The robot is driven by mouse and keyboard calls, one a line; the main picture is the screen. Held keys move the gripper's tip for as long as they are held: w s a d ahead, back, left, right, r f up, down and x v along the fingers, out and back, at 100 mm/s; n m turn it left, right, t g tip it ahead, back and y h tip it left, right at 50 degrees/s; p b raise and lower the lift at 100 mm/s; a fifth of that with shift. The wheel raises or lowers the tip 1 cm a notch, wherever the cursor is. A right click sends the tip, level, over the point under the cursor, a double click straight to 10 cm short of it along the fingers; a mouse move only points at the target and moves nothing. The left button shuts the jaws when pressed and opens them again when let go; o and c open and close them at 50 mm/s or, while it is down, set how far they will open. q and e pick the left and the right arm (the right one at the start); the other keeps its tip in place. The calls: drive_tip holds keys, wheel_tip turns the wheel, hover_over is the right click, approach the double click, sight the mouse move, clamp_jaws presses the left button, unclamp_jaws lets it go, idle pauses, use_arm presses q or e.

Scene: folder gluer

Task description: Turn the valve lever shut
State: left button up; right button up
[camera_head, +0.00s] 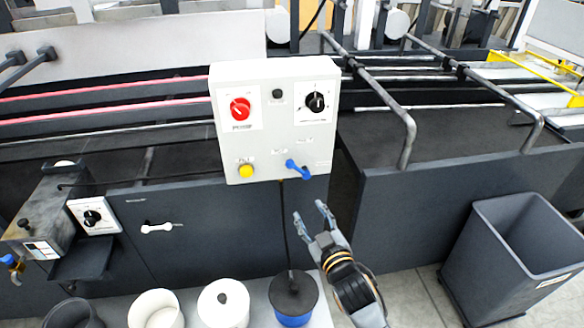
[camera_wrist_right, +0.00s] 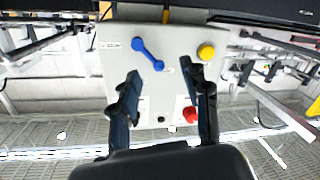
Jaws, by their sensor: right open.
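A blue valve lever (camera_head: 298,169) sits low on the right of a white control box, slanting down to the right. In the wrist view, where the box appears upside down, the blue lever (camera_wrist_right: 148,54) lies beyond the fingertips, between them and toward the left one. My right gripper (camera_head: 311,210) is open and empty, below and in front of the lever, apart from it. Its two dark fingers (camera_wrist_right: 164,77) show spread in the wrist view. My left gripper is not in view.
The white control box (camera_head: 262,142) also has a red knob (camera_head: 240,109), a black knob (camera_head: 315,102) and a yellow button (camera_head: 246,171). Pots, including a blue one (camera_head: 293,318), stand below. A grey bin (camera_head: 483,262) is at right. Bent metal rails (camera_head: 408,140) are right of the box.

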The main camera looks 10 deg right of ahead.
sight(292, 167)
wheel_tip(292, 167, up, 4)
drive_tip(key=t, duration=0.1)
drive_tip(key=w, duration=0.4)
drive_tip(key=w+a+p, duration=0.1)
drive_tip(key=w, duration=0.4)
drive_tip(key=w+a, duration=0.1)
drive_tip(key=w, duration=0.3)
drive_tip(key=shift+w+a+r+p, duration=0.1)
drive_tip(key=shift+w+a+p, duration=0.05)
drive_tip(key=shift+w+p, duration=0.2)
clamp_jaws()
